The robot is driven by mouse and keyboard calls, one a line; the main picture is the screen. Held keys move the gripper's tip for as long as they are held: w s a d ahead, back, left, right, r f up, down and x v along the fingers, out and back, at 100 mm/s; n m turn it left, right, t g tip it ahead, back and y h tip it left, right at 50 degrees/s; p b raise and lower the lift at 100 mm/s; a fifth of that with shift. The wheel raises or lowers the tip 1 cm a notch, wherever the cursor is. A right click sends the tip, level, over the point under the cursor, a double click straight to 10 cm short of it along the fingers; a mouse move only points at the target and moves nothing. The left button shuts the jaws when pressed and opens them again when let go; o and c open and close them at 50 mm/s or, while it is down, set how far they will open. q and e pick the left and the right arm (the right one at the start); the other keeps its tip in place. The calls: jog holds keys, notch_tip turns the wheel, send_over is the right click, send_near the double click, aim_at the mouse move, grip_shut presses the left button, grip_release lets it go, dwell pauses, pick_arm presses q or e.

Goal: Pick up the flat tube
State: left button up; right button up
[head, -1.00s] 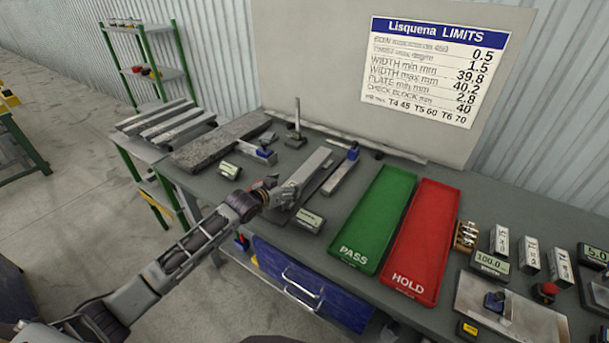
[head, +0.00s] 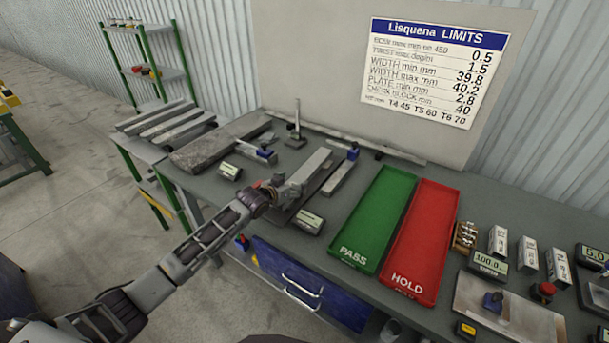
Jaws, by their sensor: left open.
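A light grey flat tube (head: 313,163) lies on a dark plate in the middle of the table, sloping up to the right in the head view. My left gripper (head: 290,190) is at the near end of this tube, with its jaws open. The gripper and wrist hide the tube's near end, and I cannot tell whether the fingers touch it. My right gripper is not in view.
A shorter grey bar (head: 338,177) lies just right of the tube, near a blue-topped fixture (head: 353,152). A small display box (head: 309,222) stands close in front of the gripper. The green PASS tray (head: 372,220) and red HOLD tray (head: 424,240) lie empty to the right.

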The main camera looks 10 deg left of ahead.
pick_arm(q)
jog(key=shift+x, duration=0.8)
jog(key=shift+s, duration=0.1)
jog(key=c, duration=1.5)
